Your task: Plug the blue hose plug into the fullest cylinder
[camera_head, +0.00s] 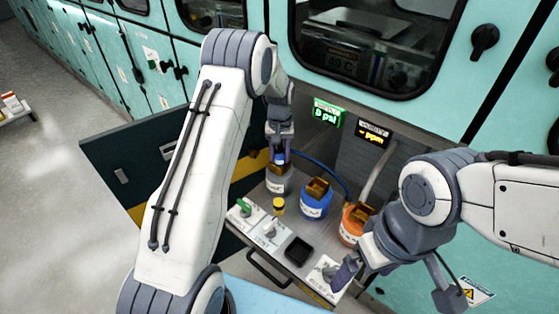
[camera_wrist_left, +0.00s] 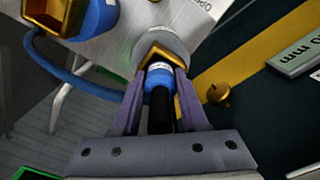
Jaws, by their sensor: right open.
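My left gripper (camera_head: 280,160) is shut on the blue hose plug (camera_wrist_left: 159,78), with a finger on each side of it. The plug's black end (camera_wrist_left: 160,115) points back toward the wrist. The plug is at the top of the grey cylinder (camera_head: 277,182), by its gold bracket (camera_wrist_left: 160,54); I cannot tell whether it is seated. The blue hose (camera_head: 318,170) trails to the right. A blue cylinder (camera_head: 316,206) and an orange cylinder (camera_head: 351,226) stand to the right, each with a gold bracket. My right gripper (camera_head: 338,279) is open, low over the panel's front right corner.
The tray panel (camera_head: 252,247) carries a green-lever switch (camera_head: 243,207), a grey-lever switch (camera_head: 270,229), a black square recess (camera_head: 298,250) and a small yellow-capped item (camera_head: 278,206). A green psi display (camera_head: 327,113) and a yellow ppm display (camera_head: 374,134) are behind.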

